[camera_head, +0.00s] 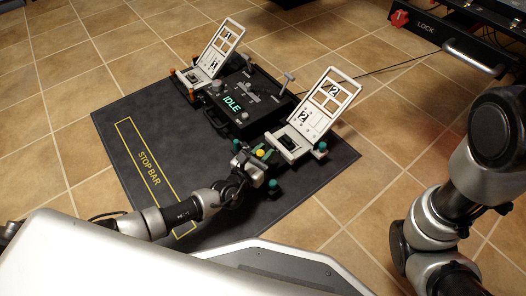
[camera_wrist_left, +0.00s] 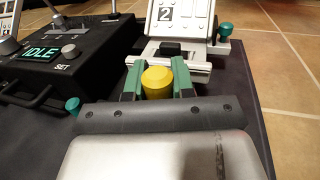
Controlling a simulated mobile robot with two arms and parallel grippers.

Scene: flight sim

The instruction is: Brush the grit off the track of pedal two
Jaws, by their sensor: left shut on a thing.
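Pedal two (camera_head: 318,112) is a white tilted plate marked 2, with a white base holding a dark slotted part (camera_head: 289,142) at its foot. In the left wrist view pedal two (camera_wrist_left: 180,14) stands straight ahead, and its base with a black block (camera_wrist_left: 178,48) lies just beyond my fingers. My left gripper (camera_head: 263,154) has green fingers and is shut on a yellow round-topped piece (camera_wrist_left: 157,82), at the near edge of that base. The lower part of the yellow piece is hidden, so I cannot tell whether bristles touch the track. No grit can be made out.
Pedal one (camera_head: 218,48) stands at the far left. A black console (camera_head: 245,98) reading IDLE sits between the pedals. Teal knobs (camera_head: 321,147) flank pedal two. All stand on a dark mat (camera_head: 115,125) marked STOP BAR. A red-knobbed LOCK unit (camera_head: 425,27) is at upper right.

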